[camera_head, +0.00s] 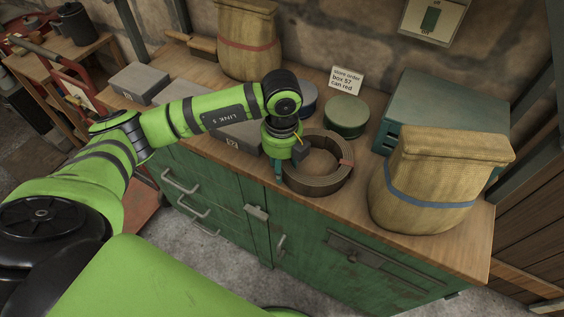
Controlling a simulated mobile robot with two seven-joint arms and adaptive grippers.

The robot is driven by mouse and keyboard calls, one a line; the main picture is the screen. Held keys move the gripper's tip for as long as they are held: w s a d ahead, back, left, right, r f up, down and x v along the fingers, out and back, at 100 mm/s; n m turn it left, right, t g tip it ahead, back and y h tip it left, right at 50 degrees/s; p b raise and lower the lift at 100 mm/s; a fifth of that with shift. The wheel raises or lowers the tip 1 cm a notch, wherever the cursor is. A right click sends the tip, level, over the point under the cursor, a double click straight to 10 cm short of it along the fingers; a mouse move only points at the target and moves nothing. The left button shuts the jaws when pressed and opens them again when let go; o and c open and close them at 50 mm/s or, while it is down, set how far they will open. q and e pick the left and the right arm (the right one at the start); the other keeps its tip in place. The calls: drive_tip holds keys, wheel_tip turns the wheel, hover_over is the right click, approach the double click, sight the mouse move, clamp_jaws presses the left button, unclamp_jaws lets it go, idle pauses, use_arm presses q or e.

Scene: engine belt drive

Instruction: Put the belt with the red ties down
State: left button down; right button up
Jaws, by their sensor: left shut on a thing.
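The belt (326,187) is a dark, wide coil with a red tie (346,163) showing on its right side. It lies flat and level over the front middle part of the wooden bench top. My left gripper (281,170) comes down from above and is shut on the left side of the coil. The gripper and wrist hide that part of the belt. I cannot tell whether the belt's underside touches the wood. My right gripper is not in view.
The bench top (470,250) carries a sack with a blue band (425,190) right of the belt and a teal case (440,105) behind. Round tins (346,113) and a written card (346,79) stand behind the belt. A red-banded sack (247,45) and grey boxes (140,83) are left.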

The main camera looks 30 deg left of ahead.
use_arm(q)
drive_tip(key=c, duration=0.7)
unclamp_jaws()
drive_tip(key=shift+o, duration=0.2)
drive_tip(key=shift+r, duration=0.45)
wheel_tip(320, 180, up, 10)
drive_tip(key=shift+f+b, duration=0.15)
drive_tip(key=shift+b, duration=1.05)
drive_tip(key=shift+r, duration=0.8)
